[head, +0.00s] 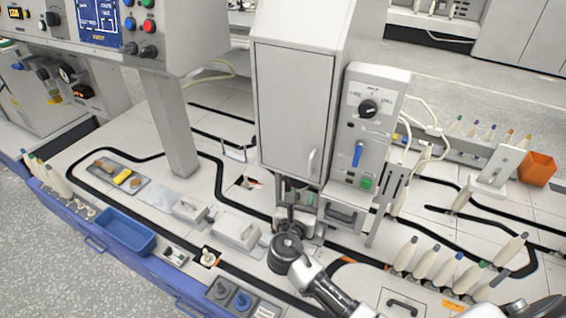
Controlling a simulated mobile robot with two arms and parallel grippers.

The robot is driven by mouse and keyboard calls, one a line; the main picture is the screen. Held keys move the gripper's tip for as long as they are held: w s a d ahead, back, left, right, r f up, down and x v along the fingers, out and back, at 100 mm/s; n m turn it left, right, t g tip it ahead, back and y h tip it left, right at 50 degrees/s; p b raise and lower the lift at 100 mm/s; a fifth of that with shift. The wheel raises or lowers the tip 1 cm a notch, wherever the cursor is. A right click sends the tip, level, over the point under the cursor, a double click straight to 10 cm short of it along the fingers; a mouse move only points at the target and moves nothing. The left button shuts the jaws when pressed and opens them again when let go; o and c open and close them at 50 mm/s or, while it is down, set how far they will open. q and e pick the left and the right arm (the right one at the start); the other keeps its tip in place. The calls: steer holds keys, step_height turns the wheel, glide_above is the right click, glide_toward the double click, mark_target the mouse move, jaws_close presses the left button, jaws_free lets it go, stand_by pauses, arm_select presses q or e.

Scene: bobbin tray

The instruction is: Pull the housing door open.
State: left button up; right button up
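The housing door (290,112) is a tall grey panel on the front of the grey housing, and it looks shut. Its pale upright handle (311,163) is near the lower right corner of the door. My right gripper (295,190) is just below the door's lower edge, down and left of the handle and apart from it in the picture. Its fingers are dark against the dark parts under the housing, so I cannot make out their opening. I see nothing held in it. My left gripper is not in view.
A control box (370,125) with a black knob, a blue lever and a green button adjoins the housing's right side. Several cream bobbins (440,271) stand at the lower right. A blue bin (124,232) and a grey tray (113,179) are at the left.

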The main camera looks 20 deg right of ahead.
mark_target(310, 168)
steer(key=x, duration=0.3)
steer(key=r+x, duration=0.1)
steer(key=x, duration=0.3)
steer(key=r+x, duration=0.1)
steer(key=x, duration=0.2)
steer(key=shift+w+d+f+b, duration=0.1)
steer(key=shift+w+d+b, duration=0.15)
steer(key=shift+b, duration=0.1)
jaws_close()
